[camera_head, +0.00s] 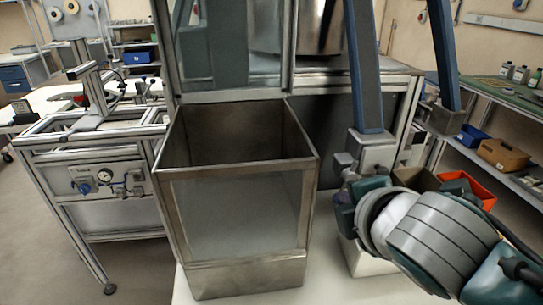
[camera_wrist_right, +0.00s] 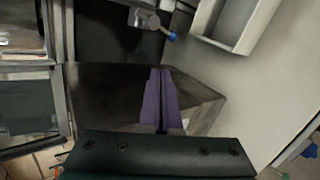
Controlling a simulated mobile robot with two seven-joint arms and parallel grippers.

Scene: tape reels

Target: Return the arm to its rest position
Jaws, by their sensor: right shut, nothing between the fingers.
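My right arm (camera_head: 440,240) comes in from the lower right in the head view, with its grey banded wrist to the right of the open metal bin. In the right wrist view, my right gripper (camera_wrist_right: 160,72) shows two purple fingers pressed together, with nothing between them. Its fingertips are hard to make out in the head view. My left arm and gripper are not in view. No tape reel shows in either gripper.
A deep open-topped metal bin (camera_head: 235,282) with a see-through front stands in the middle. A framed machine (camera_head: 105,150) stands at left. At right, a shelf holds an orange-red tray (camera_head: 470,188) and a brown box (camera_head: 503,154). Floor at lower left is clear.

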